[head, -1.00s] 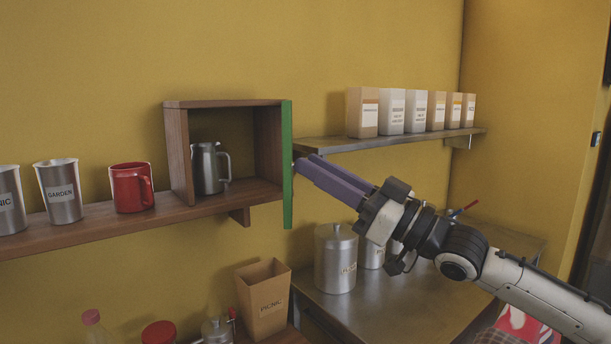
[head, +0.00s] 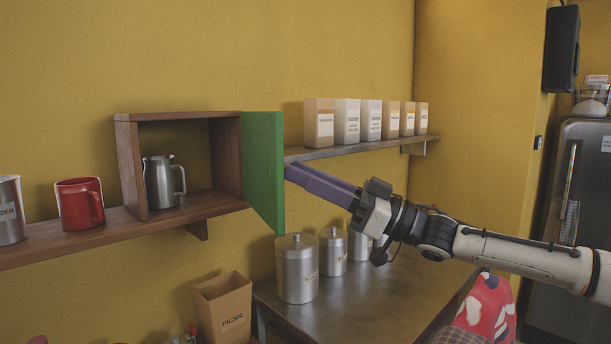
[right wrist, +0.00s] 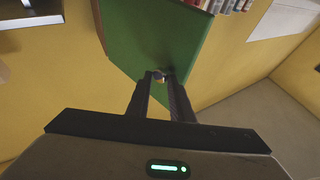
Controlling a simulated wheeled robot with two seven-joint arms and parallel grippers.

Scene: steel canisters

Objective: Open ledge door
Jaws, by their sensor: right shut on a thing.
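The green door (head: 262,165) stands open on the right side of the wooden wall box (head: 128,165), with its face turned to the right. The box's front is uncovered, and a steel pitcher (head: 160,184) stands inside. My right gripper (head: 289,173) reaches in from the right against the door's face. In the right wrist view, the gripper (right wrist: 160,82) is shut on a small round knob (right wrist: 158,75) on the green door (right wrist: 150,35). In the head view the fingertips' hold on the knob is hard to see. My left gripper is out of view.
A red mug (head: 78,206) and a steel cup (head: 10,212) stand on the wooden ledge (head: 70,243) left of the box. A right shelf (head: 345,150) holds several cartons. Steel canisters (head: 297,270) stand on the counter below the door.

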